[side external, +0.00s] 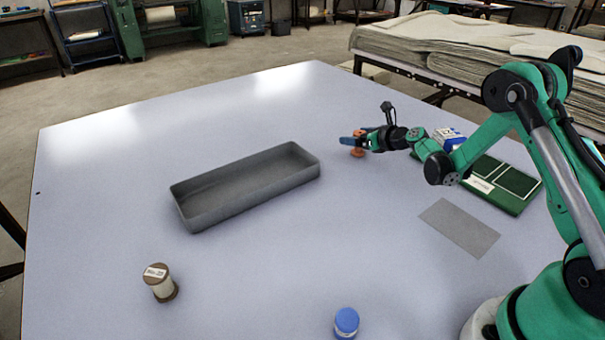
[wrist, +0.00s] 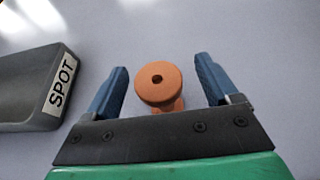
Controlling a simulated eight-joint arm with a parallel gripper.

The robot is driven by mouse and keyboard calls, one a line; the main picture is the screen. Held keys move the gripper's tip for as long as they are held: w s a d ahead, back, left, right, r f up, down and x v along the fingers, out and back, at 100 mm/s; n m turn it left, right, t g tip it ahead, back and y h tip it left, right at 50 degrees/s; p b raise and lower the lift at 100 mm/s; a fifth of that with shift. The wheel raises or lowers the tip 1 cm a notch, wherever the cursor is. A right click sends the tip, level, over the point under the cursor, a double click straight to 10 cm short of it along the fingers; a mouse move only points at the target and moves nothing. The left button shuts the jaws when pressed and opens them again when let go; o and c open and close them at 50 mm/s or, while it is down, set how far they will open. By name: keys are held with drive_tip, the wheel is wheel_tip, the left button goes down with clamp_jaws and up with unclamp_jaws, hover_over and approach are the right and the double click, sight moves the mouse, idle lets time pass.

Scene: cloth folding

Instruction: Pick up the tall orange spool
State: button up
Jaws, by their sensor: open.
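The orange spool (wrist: 158,86) stands between the two blue fingers of my gripper (wrist: 160,88) in the wrist view. Its round top with a dark centre hole faces the camera, and gaps show between it and both fingers. In the side external view the spool (side external: 357,153) is small and partly hidden behind the blue fingers of my gripper (side external: 352,141). My gripper is open around the spool. Contact cannot be seen.
A long grey tray (side external: 250,189) lies left of my gripper; its end labelled SPOT (wrist: 60,88) shows in the wrist view. A cream spool (side external: 160,282) and a blue-lidded jar (side external: 346,322) stand nearer. A green case (side external: 505,186) and grey sheet (side external: 460,227) lie right.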

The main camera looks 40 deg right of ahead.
drive_tip(key=shift+x, duration=0.8)
clamp_jaws()
drive_tip(key=shift+r, duration=0.1)
